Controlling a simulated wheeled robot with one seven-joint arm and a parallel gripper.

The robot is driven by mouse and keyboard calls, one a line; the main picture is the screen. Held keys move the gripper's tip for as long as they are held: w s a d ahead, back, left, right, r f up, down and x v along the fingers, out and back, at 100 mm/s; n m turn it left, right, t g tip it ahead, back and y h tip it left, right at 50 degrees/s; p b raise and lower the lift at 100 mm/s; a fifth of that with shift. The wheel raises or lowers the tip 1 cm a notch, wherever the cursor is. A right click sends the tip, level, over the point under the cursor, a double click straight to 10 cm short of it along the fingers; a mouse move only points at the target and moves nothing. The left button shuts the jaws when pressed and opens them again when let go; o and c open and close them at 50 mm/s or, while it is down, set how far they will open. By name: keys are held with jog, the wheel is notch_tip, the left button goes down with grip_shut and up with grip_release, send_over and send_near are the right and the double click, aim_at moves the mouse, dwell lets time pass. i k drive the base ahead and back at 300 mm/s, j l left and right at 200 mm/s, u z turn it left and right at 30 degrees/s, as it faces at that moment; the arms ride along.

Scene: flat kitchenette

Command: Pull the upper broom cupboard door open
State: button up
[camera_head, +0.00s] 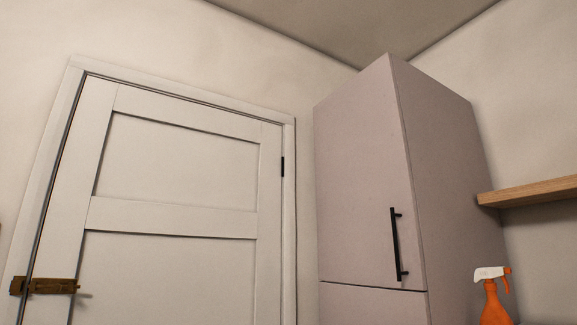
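The tall broom cupboard (455,170) stands in the room's corner, pale pinkish grey. Its upper door (355,180) faces left of the view and looks shut, flush with the cupboard side. A black vertical bar handle (395,245) sits near the door's lower right edge. A dark seam separates it from the lower door (370,305), of which only the top shows. My gripper is not in this view.
A white panelled room door (180,165) with a brass-coloured latch (45,286) is shut at left. An orange spray bottle (494,303) with a white head stands right of the cupboard, below a wooden shelf (530,191).

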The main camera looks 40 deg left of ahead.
aim_at(369, 233)
jog(key=u, duration=1.15)
